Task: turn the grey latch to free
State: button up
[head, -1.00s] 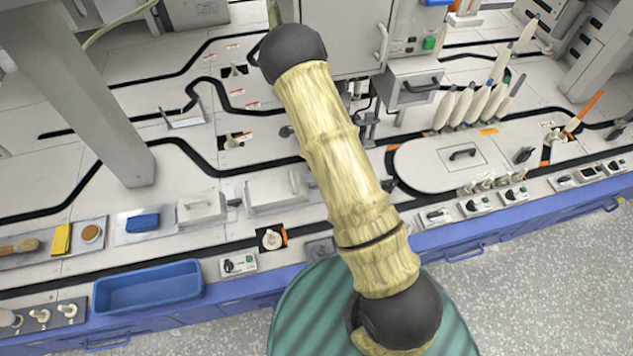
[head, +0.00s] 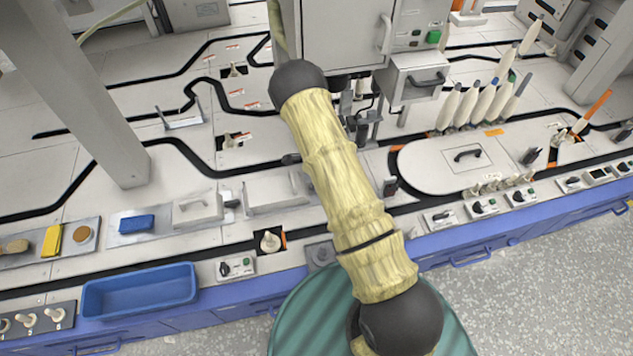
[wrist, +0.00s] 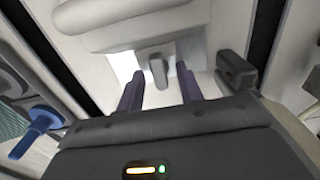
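In the wrist view a small grey lever (wrist: 157,70), which looks like the latch, stands on a pale surface below a rounded white part. My gripper (wrist: 160,74) has its two dark purple fingers apart, one on each side of the lever, with a visible gap to each. I cannot tell how deep the lever sits between the fingers or whether it is touched. In the head view my arm covers the middle of the bench, and neither the gripper's fingers nor the lever can be made out.
In the wrist view a dark block (wrist: 236,72) stands close to the right finger, and a blue knob (wrist: 40,125) is at the left. In the head view a blue bin (head: 140,292) sits at the front left. White spindles (head: 480,103) stand at the right.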

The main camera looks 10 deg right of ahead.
grip_shut()
jog(key=shift+r+n+p, duration=0.1)
jog(key=shift+n+p, duration=0.3)
jog(key=shift+n, duration=0.1)
jog(key=n+p, duration=0.1)
jog(key=n, duration=0.1)
jog(key=shift+a+n+p, duration=0.1)
jog(key=shift+n+p, duration=0.2)
jog(key=shift+p, duration=0.05)
jog(key=n+p, duration=0.2)
jog(key=n, duration=0.3)
jog(key=shift+s, duration=0.1)
jog(key=n+p, duration=0.2)
jog(key=n, duration=0.3)
jog(key=n+p, duration=0.1)
jog(key=n, duration=0.3)
jog(key=shift+n, duration=0.3)
